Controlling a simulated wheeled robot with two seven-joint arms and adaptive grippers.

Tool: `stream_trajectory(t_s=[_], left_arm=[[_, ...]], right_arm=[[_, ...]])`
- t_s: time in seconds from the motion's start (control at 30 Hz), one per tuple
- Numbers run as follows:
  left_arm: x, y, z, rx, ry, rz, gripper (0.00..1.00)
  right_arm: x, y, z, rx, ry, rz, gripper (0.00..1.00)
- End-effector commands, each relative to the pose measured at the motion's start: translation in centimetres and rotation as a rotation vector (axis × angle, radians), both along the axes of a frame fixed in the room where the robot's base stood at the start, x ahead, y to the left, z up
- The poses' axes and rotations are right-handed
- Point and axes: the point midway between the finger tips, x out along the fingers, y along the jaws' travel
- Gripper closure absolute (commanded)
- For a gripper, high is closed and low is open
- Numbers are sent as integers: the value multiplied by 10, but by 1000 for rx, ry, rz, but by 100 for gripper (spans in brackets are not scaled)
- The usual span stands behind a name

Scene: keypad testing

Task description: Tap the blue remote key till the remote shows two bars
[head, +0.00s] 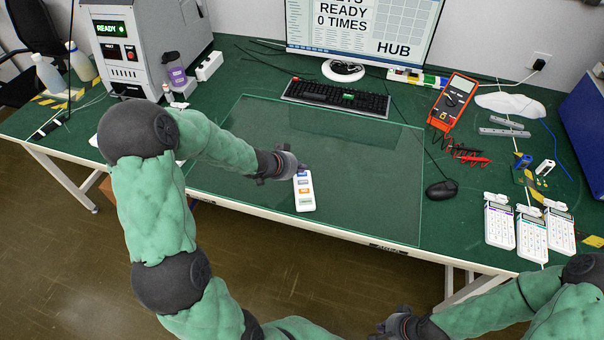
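The white remote (305,195) lies on the clear mat in the middle of the green bench. It has a blue key near its far end (302,174), an orange key below that and a greenish patch near its close end. My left gripper (298,168) is right at the far end of the remote, beside or just above the blue key; I cannot tell whether it touches. Its fingers are too small and dark to tell open from shut. I can make out no bars on the remote. My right gripper (392,326) is low in front of the bench, away from the remote.
The monitor (365,25) reads "READY 0 TIMES" and "HUB". A keyboard (335,97) lies behind the clear mat (375,190). A black mouse (441,190), several white keypads (532,235) and an orange meter (455,100) are at the right. A grey machine (145,45) stands at the left.

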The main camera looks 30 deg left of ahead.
Motion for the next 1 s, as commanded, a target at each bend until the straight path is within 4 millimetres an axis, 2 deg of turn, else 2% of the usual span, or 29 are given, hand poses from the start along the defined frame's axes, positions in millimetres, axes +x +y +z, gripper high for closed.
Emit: stream_trajectory(t_s=[0.2, 1.0], left_arm=[[0, 0, -7, -1, 0, 1, 100], [0, 0, -11, 0, 0, 0, 100]], right_arm=[[0, 0, -3, 0, 0, 0, 100], [0, 0, -5, 0, 0, 0, 100]])
